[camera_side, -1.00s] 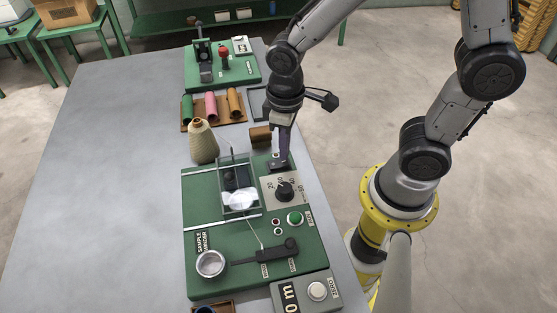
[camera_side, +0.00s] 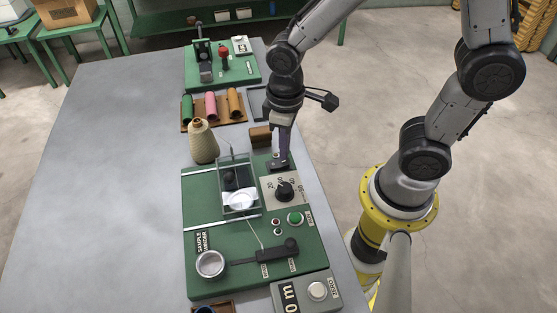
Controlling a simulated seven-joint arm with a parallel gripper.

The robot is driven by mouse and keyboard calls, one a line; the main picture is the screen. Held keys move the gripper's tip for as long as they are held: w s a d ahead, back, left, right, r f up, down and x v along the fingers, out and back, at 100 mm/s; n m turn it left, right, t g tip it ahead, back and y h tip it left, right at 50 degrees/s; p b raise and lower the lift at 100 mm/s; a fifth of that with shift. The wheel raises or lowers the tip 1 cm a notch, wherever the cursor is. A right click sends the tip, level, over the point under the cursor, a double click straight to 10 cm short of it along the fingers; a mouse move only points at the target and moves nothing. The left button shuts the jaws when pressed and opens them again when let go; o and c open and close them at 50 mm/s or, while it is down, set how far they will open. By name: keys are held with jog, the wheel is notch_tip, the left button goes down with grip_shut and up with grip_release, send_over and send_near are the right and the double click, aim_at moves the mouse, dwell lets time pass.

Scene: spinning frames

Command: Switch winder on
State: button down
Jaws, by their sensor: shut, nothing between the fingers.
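The sample winder (camera_side: 205,275) is a green board on the near half of the table. It carries a clear box (camera_side: 237,212) with a white part inside, a dial (camera_side: 285,190) with a black knob, and a green button (camera_side: 295,218) beside small red and dark ones. A small black switch block (camera_side: 278,167) sits at its far right corner. My gripper (camera_side: 281,160) is shut and empty, pointing down with its tips at this block. They appear to touch it, and the fingers hide part of it. I cannot tell the switch's position.
A tan yarn cone (camera_side: 203,142) stands left of the gripper. Behind it is a rack of coloured spools (camera_side: 211,106), with a second green device (camera_side: 222,70) farther back. A brown block (camera_side: 260,137) is close to my gripper. A length counter (camera_side: 306,292) is in front. The table's left side is clear.

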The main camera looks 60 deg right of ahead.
jog(key=shift+f, duration=0.95)
dwell(0.5)
jog(key=shift+r, duration=3.55)
jog(key=s+d+r+m+t, duration=0.3)
jog(key=s+d+r+t, duration=0.2)
jog(key=s+r, duration=0.3)
notch_tip(320, 180, up, 2)
jog(key=shift+s+d+r+t, duration=0.15)
jog(key=shift+s+d+t, duration=0.25)
jog(key=shift+d, duration=0.4)
